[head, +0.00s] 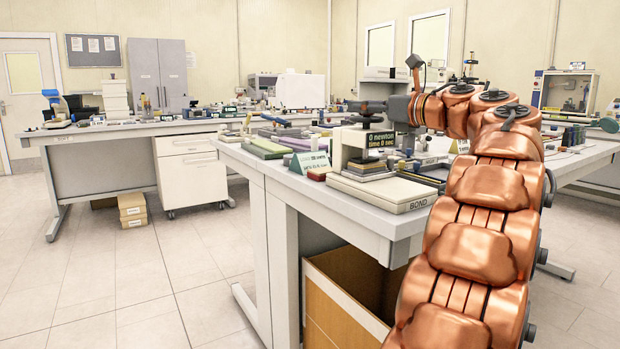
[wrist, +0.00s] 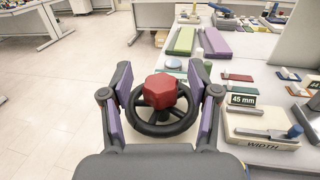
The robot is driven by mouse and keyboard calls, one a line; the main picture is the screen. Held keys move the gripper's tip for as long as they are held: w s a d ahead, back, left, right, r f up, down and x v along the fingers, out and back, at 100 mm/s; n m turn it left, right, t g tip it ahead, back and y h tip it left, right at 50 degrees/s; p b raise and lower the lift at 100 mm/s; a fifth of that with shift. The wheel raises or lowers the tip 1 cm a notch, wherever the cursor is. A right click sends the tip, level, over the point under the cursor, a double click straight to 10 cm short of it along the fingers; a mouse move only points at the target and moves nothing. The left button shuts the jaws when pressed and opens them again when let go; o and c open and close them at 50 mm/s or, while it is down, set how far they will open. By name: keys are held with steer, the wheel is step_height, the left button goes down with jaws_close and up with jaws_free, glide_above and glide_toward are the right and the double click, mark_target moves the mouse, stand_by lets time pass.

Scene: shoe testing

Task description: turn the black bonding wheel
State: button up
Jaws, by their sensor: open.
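The black bonding wheel (wrist: 165,131) has a round spoked rim and a red faceted knob (wrist: 160,90) at its centre. In the wrist view it lies between the two fingers of my gripper (wrist: 161,76). The fingers are apart, one on each side of the wheel, and I cannot tell whether they touch the rim. In the head view my gripper (head: 392,107) is at the top of the bonding tester, whose pale base (head: 382,192) is marked BOND. Its display (head: 380,139) reads 0 newton, time 0 sec.
The tester stands at the near corner of a white table (head: 300,187). Green and purple blocks (head: 264,148) lie to its left. In the wrist view a WIDTH gauge (wrist: 263,127) with a 45 mm display stands to the right. An open brown box (head: 345,290) is under the table.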

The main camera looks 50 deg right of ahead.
steer(key=shift+m+g+h, duration=0.45)
steer(key=shift+m+h, duration=0.65)
steer(key=shift+h, duration=0.55)
steer(key=shift+m+g+h, duration=0.45)
steer(key=shift+m+h, duration=0.65)
steer(key=shift+h, duration=0.55)
steer(key=shift+a+m+g+h, duration=0.1)
steer(key=shift+m+g+h, duration=0.4)
steer(key=shift+h, duration=0.4)
steer(key=shift+f+m+g+h, duration=0.1)
steer(key=shift+m+g+h, duration=0.3)
steer(key=shift+m+h, duration=0.2)
steer(key=shift+r+m+g+h, duration=0.2)
steer(key=shift+m+g+h, duration=0.45)
steer(key=shift+h, duration=0.25)
steer(key=shift+m+g+h+p, duration=0.9)
steer(key=shift+m+g+p, duration=0.05)
steer(key=shift+g+p, duration=0.2)
steer(key=shift+w+r+m+g+h+p, duration=0.1)
steer(key=shift+m+g+h+p, duration=0.4)
steer(key=shift+p, duration=0.35)
steer(key=m+g+h+p, duration=0.1)
steer(key=g+p, duration=0.1)
steer(key=p, duration=0.1)
steer(key=shift+m+p, duration=0.3)
steer(key=shift+p, duration=0.05)
steer(key=g+p, duration=0.1)
steer(key=p, duration=0.1)
steer(key=shift+d+m+g+p, duration=0.2)
steer(key=shift+m+g+p, duration=0.2)
